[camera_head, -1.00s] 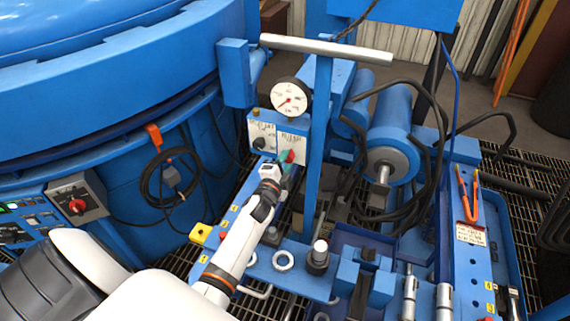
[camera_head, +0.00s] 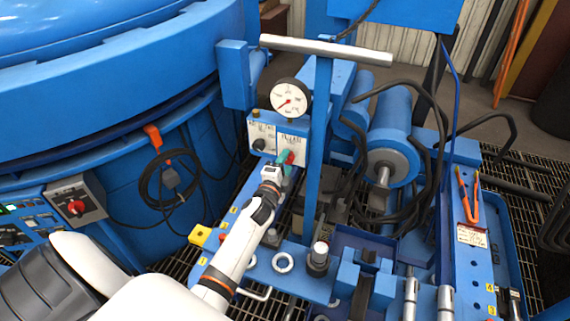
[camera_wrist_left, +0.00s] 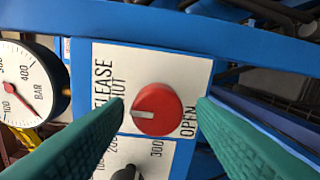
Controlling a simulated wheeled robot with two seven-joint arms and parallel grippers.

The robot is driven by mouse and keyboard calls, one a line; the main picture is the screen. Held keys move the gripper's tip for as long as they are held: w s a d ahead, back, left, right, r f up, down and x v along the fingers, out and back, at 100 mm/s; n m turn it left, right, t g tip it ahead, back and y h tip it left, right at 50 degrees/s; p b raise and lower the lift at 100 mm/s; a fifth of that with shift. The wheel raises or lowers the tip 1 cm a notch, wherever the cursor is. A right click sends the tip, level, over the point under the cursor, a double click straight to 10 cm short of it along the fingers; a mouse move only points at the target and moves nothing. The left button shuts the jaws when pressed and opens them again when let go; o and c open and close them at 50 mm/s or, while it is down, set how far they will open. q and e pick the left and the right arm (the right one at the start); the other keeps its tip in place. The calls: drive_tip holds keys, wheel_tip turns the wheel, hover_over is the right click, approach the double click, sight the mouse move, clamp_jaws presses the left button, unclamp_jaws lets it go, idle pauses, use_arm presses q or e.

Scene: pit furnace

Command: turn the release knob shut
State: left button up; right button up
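The release knob (camera_wrist_left: 156,109) is round and red with a pale pointer mark, on a white label plate (camera_wrist_left: 190,68) in the left wrist view. The mark points left, towards the partly hidden word ending in "HUT"; "OPEN" is at the lower right. My left gripper (camera_wrist_left: 160,112) is open, with one green finger on each side of the knob and a visible gap to each. In the head view the knob (camera_head: 289,157) is small, and my left gripper (camera_head: 285,170) is just in front of it. My right gripper is not in view.
A dial gauge (camera_head: 291,98) marked BAR is above the knob. A black knob (camera_head: 259,144) is on the neighbouring plate. A blue post (camera_head: 318,140) with a grey crossbar stands close to the right. The large blue furnace (camera_head: 110,90) fills the left.

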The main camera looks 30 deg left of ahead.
use_arm(q)
drive_tip(key=shift+s, duration=0.1)
drive_tip(key=v, duration=1.1)
drive_tip(key=shift+s+d, duration=0.15)
drive_tip(key=shift+s, duration=0.25)
drive_tip(key=shift+r, duration=0.1)
